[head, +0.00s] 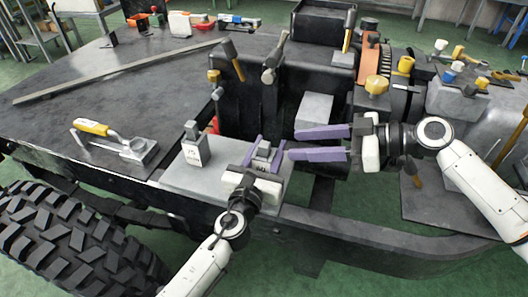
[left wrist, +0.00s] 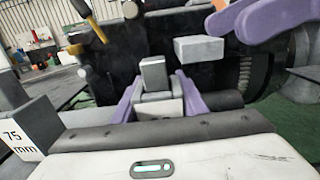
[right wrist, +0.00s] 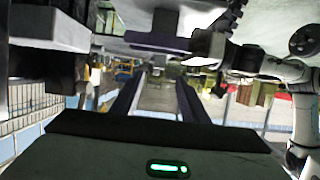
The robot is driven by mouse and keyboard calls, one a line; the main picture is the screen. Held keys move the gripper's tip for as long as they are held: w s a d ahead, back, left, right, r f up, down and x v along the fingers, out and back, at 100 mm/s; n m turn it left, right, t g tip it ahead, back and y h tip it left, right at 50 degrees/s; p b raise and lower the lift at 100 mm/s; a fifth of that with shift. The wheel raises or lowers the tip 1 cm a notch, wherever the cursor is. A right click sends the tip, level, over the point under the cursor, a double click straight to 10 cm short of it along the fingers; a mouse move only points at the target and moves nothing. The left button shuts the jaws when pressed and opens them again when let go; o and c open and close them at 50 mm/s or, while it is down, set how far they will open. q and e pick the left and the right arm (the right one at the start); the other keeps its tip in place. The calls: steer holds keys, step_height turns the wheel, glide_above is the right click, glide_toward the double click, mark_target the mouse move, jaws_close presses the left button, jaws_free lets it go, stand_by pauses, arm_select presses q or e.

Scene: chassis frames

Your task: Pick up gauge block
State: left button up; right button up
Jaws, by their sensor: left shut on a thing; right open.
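A grey gauge block (head: 263,153) with a narrower top is between the purple fingers of my left gripper (head: 262,151), which is shut on it. It is over the grey plate (head: 179,176); I cannot tell whether it touches the plate. The left wrist view shows the block (left wrist: 155,75) upright between the fingers (left wrist: 157,101). A second gauge block (head: 195,147), marked 75, stands on the plate to the left; its mm label (left wrist: 24,134) shows in the left wrist view. My right gripper (head: 291,144) is open and empty, its fingers pointing left, close right of the held block.
A plain grey block (head: 314,110) is just behind my right gripper's fingers. A yellow-handled clamp (head: 113,140) lies on the dark chassis surface at left. Hammers (head: 232,60) stand behind. A large tyre (head: 75,240) is at front left. The chassis surface at left has free room.

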mark_target(269, 145)
steer(key=x, duration=0.8)
steer(key=shift+w+f, duration=0.1)
jaws_close()
